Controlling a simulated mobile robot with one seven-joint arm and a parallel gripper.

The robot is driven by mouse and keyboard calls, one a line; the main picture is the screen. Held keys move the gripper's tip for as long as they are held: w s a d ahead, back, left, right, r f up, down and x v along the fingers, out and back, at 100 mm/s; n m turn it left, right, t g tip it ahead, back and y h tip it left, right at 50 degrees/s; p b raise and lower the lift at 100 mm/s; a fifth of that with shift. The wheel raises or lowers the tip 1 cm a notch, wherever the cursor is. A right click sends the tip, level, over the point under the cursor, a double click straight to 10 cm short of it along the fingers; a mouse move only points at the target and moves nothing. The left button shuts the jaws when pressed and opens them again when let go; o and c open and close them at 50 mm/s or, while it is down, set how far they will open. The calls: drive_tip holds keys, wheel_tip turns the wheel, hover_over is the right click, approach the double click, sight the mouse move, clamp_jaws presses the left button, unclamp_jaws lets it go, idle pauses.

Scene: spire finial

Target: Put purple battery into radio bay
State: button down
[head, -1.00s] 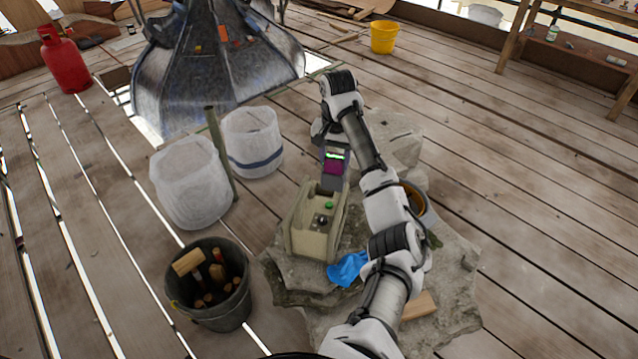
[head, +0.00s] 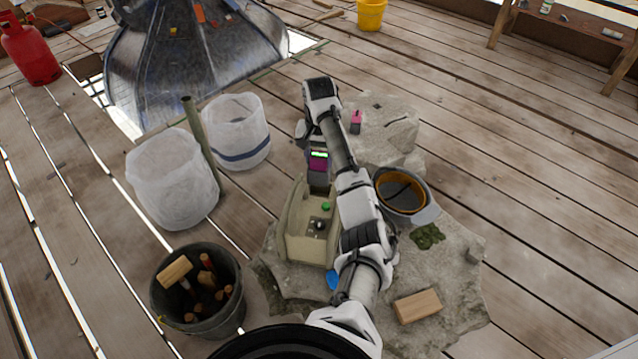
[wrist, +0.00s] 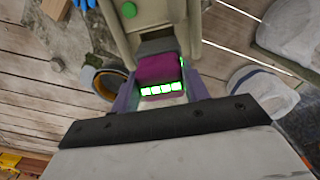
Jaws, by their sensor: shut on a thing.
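The purple battery (head: 318,164) has a row of green lights and a grey lower end. My gripper (head: 318,156) is shut on it, at the far end of the radio. In the wrist view the battery (wrist: 157,68) sits between the fingers of my gripper (wrist: 161,88), its lit end towards me and its grey end towards the radio (wrist: 150,18). The beige radio (head: 297,232) lies on the stone slab, with a green button and a dark knob. I cannot tell whether the battery's grey end is inside the bay or just above it.
A pink-topped block (head: 356,122) stands on the stone (head: 385,140) behind my arm. A tool bucket (head: 205,310) and white sacks (head: 172,185) stand left.

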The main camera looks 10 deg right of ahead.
sight(319, 178)
wheel_tip(319, 178, down, 9)
drive_tip(key=shift+f+p, duration=0.15)
drive_tip(key=shift+p, duration=0.2)
drive_tip(key=c, duration=0.7)
unclamp_jaws()
wheel_tip(319, 178, up, 12)
drive_tip(key=shift+r+b, duration=0.1)
drive_tip(key=shift+b, duration=0.75)
